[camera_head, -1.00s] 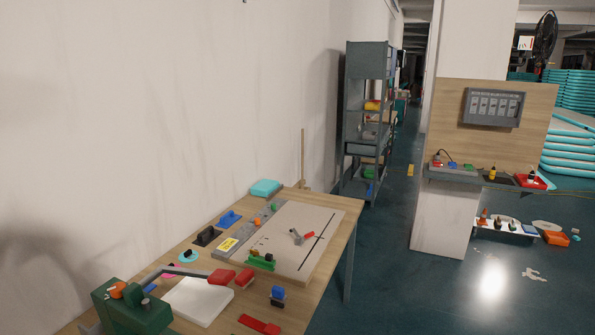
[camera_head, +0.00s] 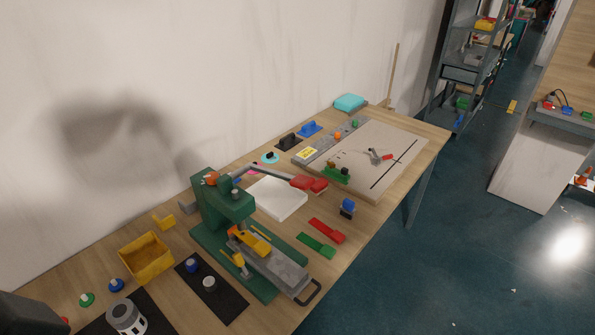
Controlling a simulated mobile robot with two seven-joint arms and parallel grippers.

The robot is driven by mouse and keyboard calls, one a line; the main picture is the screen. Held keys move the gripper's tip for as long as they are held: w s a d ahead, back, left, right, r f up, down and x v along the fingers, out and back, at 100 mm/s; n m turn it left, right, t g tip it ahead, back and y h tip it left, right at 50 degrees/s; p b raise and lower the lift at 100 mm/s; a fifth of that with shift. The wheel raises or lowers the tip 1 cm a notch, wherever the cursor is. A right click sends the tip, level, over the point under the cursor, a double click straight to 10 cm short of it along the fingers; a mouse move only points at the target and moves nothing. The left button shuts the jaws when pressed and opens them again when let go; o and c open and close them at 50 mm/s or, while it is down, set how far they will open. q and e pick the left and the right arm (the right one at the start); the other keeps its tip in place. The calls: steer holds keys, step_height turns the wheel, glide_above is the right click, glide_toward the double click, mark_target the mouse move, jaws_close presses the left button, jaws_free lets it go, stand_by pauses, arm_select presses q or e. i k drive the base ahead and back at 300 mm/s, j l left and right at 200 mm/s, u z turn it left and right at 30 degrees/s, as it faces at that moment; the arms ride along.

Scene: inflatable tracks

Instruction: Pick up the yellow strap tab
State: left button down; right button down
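A yellow flat piece (camera_head: 254,243) lies on the grey bed of the green press, below its head; it may be the strap tab, but I cannot tell for sure. A small yellow angled piece (camera_head: 163,221) sits on the table behind the yellow bin. A flat red strap-like piece (camera_head: 327,230) and a flat green one (camera_head: 316,246) lie to the right of the press. Neither of my grippers is in view. A dark shape at the lower left corner may be part of my arm.
The green press (camera_head: 226,205) stands mid-table with a long red-ended lever. A yellow bin (camera_head: 147,258) and black mats (camera_head: 211,289) lie to its left. A white pad (camera_head: 276,198) and a beige board (camera_head: 365,160) lie behind. Open floor (camera_head: 440,260) is on the right.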

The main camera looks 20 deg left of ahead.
mark_target(260, 247)
steer(key=u, duration=0.85)
steer(key=k+j+z, duration=0.15)
steer(key=j, duration=0.15)
